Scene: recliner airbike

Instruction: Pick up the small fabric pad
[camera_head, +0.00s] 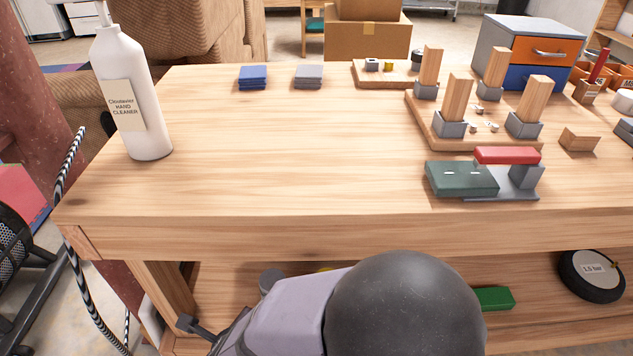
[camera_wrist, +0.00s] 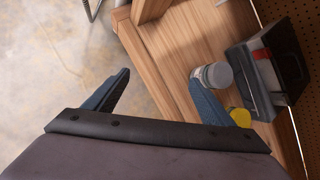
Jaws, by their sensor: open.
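Two small, flat, layered pads lie side by side near the back left of the wooden table (camera_head: 250,150) in the head view. One is a blue pad stack (camera_head: 253,77) and the other a grey pad stack (camera_head: 309,76). They look like folded cloth, but I cannot tell which is the fabric pad. My gripper (camera_wrist: 160,80) is open in the wrist view, with nothing between its two blue fingers. It is away from the pads, over the floor near the table's lower shelf. The head view shows only my arm at the front edge, with the gripper hidden.
A white hand-cleaner bottle (camera_head: 130,95) stands at the table's left. A board with upright wooden blocks (camera_head: 445,128), a green-and-red device (camera_head: 462,178) and a drawer unit (camera_head: 530,50) fill the right. The middle is clear. A lidded jar (camera_wrist: 213,75) shows in the wrist view.

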